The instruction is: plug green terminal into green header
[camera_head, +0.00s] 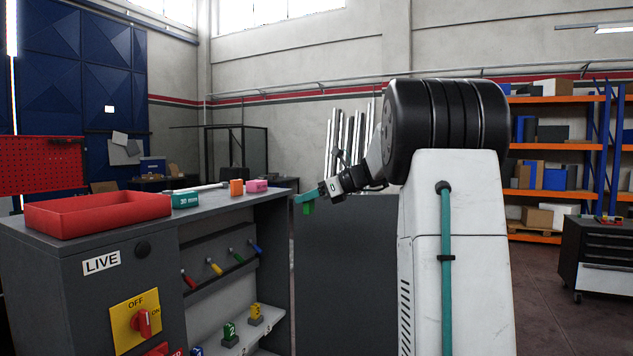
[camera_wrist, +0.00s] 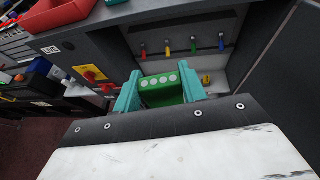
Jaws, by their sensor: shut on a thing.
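My gripper (camera_head: 306,198) has teal fingers and is shut on the green terminal (camera_head: 308,208), held in the air to the right of the grey cabinet. In the wrist view the terminal (camera_wrist: 160,80) sits between both fingers, with a row of several pale round spots on its face. A green block marked 2 (camera_head: 229,331), which looks like the green header, stands on the lower shelf inside the cabinet. It is well below and left of my gripper, apart from the terminal. I cannot make it out in the wrist view.
A yellow block (camera_head: 256,313) stands right of the green one. Red, yellow, green (camera_head: 237,256) and blue handled pieces line the cabinet's inner back panel. The cabinet's right side wall (camera_head: 274,240) borders the opening. A red tray (camera_head: 98,212) and small blocks lie on top.

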